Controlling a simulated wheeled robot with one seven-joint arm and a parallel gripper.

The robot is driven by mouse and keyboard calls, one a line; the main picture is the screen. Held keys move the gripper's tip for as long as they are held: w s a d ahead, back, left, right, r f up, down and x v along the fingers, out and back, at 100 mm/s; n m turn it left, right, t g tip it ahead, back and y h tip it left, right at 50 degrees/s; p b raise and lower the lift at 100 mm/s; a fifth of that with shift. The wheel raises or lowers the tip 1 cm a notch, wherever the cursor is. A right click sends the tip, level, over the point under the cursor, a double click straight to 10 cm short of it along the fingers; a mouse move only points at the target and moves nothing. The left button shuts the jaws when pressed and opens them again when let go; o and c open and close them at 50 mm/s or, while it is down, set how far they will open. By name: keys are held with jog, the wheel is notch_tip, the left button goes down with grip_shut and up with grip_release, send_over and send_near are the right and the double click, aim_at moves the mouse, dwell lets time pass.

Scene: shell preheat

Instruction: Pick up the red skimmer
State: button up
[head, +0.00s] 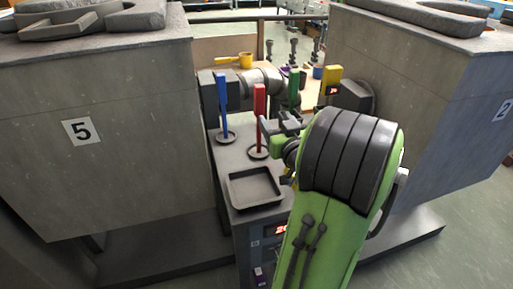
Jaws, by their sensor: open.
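The red skimmer (259,105) stands upright in the middle of the head view, its round dark foot on the grey cabinet top. My gripper (268,129) reaches in from the right at the height of the lower handle. It is open, and its fingers are right beside the red handle. I cannot tell whether the handle is between the fingers or they touch it. My green and dark grey arm hides what lies behind and to the right.
A blue skimmer (222,103) stands left of the red one; a green one (294,88) and a yellow one (331,80) are on the right. A shallow dark tray (234,186) lies in front. Large grey blocks numbered 5 (95,110) and 2 (440,90) flank the narrow cabinet.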

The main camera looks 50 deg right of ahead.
aim_at(257, 94)
jog(key=p+x, duration=0.4)
jog(key=x, duration=1.1)
jog(key=shift+w+r+p, duration=0.15)
jog(key=shift+w+p, duration=0.15)
jog(key=shift+p, duration=0.1)
jog(key=c, duration=1)
